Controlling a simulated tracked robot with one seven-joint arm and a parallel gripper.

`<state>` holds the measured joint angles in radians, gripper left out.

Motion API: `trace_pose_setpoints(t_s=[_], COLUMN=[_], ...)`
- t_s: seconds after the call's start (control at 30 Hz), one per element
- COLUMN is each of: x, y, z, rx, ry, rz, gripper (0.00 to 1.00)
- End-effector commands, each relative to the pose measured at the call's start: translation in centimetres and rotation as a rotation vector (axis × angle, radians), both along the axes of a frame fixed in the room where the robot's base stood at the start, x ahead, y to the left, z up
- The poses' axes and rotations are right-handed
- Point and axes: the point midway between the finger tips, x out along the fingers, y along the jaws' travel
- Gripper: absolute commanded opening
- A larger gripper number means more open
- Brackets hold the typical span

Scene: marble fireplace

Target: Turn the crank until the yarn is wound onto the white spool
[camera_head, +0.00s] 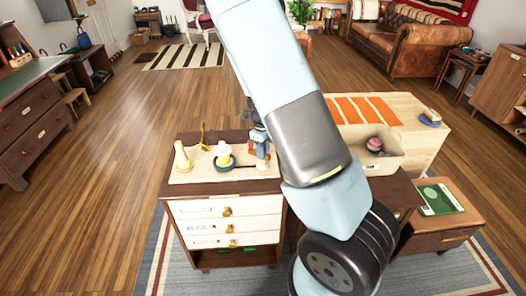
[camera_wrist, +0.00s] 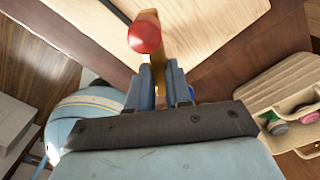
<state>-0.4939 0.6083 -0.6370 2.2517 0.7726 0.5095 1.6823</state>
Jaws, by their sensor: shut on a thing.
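The winder stands on a light board (camera_head: 190,172) on top of a white-drawered cabinet. My gripper (camera_head: 260,150) is at the board's right side, partly hidden by my arm. In the wrist view, my gripper (camera_wrist: 160,82) is shut around a brass-coloured bar, seemingly the crank (camera_wrist: 155,50), with a red knob (camera_wrist: 144,33) beyond the fingertips.
Right of the cabinet stands a light wooden box (camera_head: 390,155) holding a pink item (camera_head: 374,144); it also shows in the wrist view. An orange striped mat (camera_head: 362,110) lies behind it. A green book (camera_head: 438,199) lies on a low brown cabinet at the right. Open floor lies left.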

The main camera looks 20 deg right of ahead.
Motion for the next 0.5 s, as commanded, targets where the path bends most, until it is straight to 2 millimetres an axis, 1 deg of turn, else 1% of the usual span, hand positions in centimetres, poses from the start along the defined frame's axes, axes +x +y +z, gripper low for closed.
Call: trace_pose_setpoints(t_s=[0.03,0.37,0.4,0.5], x=[0.27,0.29,0.29,0.25], y=[0.13,0.12,0.12,0.08], z=[0.11,0.13,0.13,0.10], rx=[0.001,0.000,0.000,0.000], ry=[-0.006,-0.006,-0.006,-0.005], rz=[0.000,-0.002,-0.002,-0.002], gripper=[0.00,0.00,0.21,0.31])
